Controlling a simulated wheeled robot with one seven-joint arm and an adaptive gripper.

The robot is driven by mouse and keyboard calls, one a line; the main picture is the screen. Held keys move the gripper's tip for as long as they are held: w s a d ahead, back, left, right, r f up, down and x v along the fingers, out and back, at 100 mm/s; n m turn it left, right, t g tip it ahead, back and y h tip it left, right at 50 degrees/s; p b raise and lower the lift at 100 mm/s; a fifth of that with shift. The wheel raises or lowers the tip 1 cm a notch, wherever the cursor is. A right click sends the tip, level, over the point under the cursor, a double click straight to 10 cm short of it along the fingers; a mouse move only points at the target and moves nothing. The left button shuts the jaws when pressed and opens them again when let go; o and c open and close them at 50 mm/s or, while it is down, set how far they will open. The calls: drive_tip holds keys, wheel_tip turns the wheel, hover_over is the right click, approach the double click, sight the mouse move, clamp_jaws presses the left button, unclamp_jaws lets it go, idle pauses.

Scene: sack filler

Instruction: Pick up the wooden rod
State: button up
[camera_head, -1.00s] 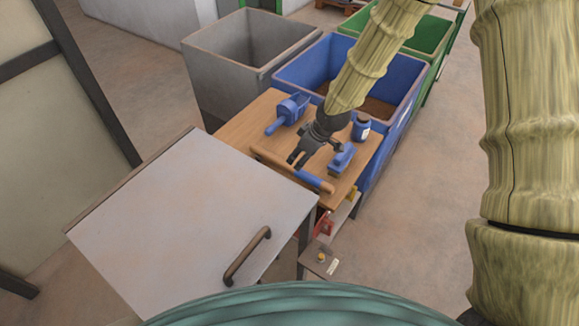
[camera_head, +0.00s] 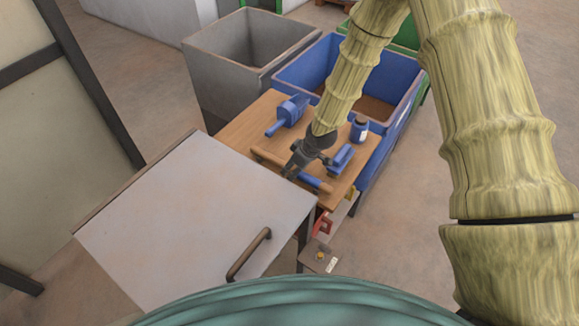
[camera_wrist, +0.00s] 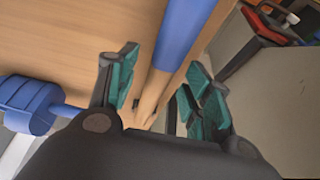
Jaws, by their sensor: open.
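The wooden rod (camera_head: 311,181), with bare wood ends and a blue middle section, lies along the front edge of a wooden table (camera_head: 238,133). In the wrist view, the rod (camera_wrist: 180,35) runs between the two open teal-padded fingers of my gripper (camera_wrist: 160,88). Its blue part is towards the top and its bare wood is between the fingers. I cannot tell whether either finger touches it.
A blue scoop (camera_head: 289,112), a blue brush (camera_head: 341,158) and a dark blue bottle (camera_head: 359,130) stand on the table. A pale panel with a handle (camera_head: 195,215) lies in front. Grey (camera_head: 220,85) and blue (camera_head: 393,100) bins stand behind.

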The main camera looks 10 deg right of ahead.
drive_tip(key=shift+a+f, duration=0.1)
drive_tip(key=shift+f, duration=0.15)
clamp_jaws()
drive_tip(key=shift+w+r, duration=0.1)
drive_tip(key=shift+r, duration=0.05)
